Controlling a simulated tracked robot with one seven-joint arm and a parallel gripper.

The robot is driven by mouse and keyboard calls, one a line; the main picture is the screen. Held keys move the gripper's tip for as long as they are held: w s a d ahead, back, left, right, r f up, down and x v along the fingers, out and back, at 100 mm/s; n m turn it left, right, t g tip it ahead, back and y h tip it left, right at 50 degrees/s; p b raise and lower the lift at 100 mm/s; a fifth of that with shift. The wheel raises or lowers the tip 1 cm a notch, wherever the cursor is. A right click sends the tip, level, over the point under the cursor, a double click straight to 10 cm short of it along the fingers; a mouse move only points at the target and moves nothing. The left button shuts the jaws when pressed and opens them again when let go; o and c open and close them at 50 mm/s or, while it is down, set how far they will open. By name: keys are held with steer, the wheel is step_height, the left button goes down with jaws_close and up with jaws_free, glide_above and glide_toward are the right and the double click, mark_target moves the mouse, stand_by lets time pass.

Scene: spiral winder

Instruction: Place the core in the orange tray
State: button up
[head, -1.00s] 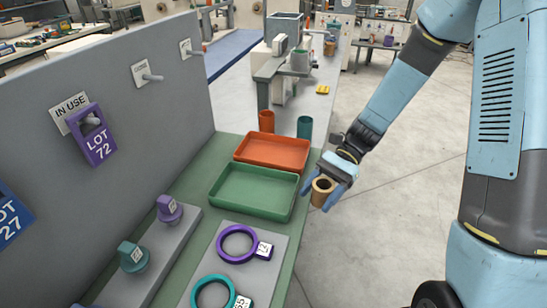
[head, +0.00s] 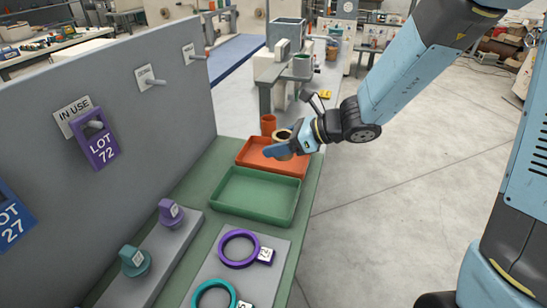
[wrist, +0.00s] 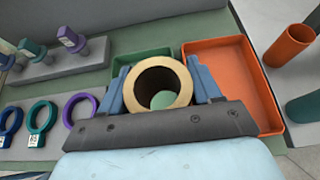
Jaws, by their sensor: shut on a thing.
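The core, a short tan-brown tube (head: 283,135), is held in my gripper (head: 279,147). In the wrist view the orange tray (wrist: 262,118) lies to the right of the core and looks empty where visible. The core's height above the tray is hard to tell.
The green tray (head: 250,214) lies directly in front of the orange tray. An orange cup (head: 268,124) stands behind it; a teal cup (wrist: 304,106) shows in the wrist view. Purple and teal rings (head: 238,249) and knobs lie nearer. A grey panel (head: 150,120) rises left.

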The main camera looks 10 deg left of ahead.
steer(key=w+a+f, duration=0.3)
steer(key=w+f, duration=0.1)
steer(key=w, duration=0.4)
glide_above(270, 160)
step_height(270, 160, down, 5)
steer(key=shift+s+d+f, duration=0.1)
steer(key=shift+s, duration=0.05)
steer(key=shift+f, duration=0.25)
steer(key=shift+w+f, duration=0.2)
steer(key=shift+f, duration=1.3)
steer(key=shift+f, duration=0.1)
steer(key=o, duration=1.1)
steer(key=shift+c, duration=0.2)
steer(key=v, duration=1.2)
